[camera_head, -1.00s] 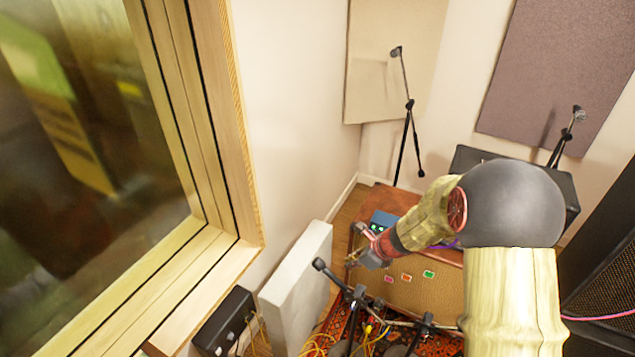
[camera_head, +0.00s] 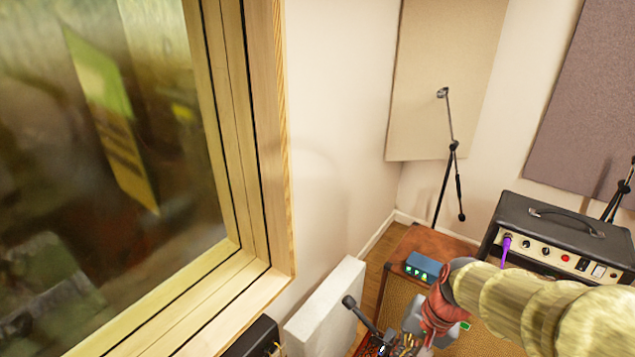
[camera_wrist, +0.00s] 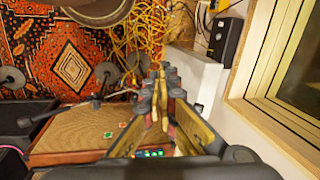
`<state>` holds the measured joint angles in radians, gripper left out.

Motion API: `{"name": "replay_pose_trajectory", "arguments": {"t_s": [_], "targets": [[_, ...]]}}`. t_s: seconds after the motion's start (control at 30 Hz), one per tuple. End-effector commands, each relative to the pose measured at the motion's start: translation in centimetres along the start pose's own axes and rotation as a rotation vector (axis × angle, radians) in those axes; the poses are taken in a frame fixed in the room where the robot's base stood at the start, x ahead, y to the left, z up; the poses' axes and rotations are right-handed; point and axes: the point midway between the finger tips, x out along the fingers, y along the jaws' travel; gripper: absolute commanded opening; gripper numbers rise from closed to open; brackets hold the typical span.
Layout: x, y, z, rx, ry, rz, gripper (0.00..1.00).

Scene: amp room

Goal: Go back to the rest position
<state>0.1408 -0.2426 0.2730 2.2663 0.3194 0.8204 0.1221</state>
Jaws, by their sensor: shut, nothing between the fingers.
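My gripper (camera_head: 403,346) is at the bottom edge of the head view, in front of the brown cabinet (camera_head: 408,243), with my arm reaching in from the lower right. In the wrist view my gripper (camera_wrist: 168,78) shows its fingers together, with nothing held between them. A small blue box (camera_head: 424,265) with green lights sits on the cabinet, just left of my wrist. In the wrist view it is partly hidden behind the fingers. I cannot tell whether the fingers touch anything.
A black amp head (camera_head: 560,232) with a purple plug stands behind my arm. A white panel (camera_head: 325,310), a microphone stand (camera_head: 447,180) and a wooden window frame (camera_head: 262,150) are nearby. Yellow cables (camera_wrist: 130,35) tangle over the patterned rug (camera_wrist: 65,65).

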Motion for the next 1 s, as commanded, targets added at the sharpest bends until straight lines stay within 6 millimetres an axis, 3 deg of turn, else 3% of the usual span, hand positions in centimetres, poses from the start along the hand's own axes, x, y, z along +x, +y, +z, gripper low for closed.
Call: {"name": "replay_pose_trajectory", "arguments": {"t_s": [0.1,0.3,0.53,0.67,1.0], "targets": [[-3.7,1.3,2.4,-0.211,0.079,0.064,0.00],[-9.0,3.1,5.2,-0.427,0.237,0.152,0.00],[-13.5,2.3,6.8,-0.505,0.413,0.135,0.00],[-14.6,1.8,7.2,-0.520,0.452,0.120,0.00],[-14.6,1.6,7.3,-0.525,0.454,0.116,0.00]]}}
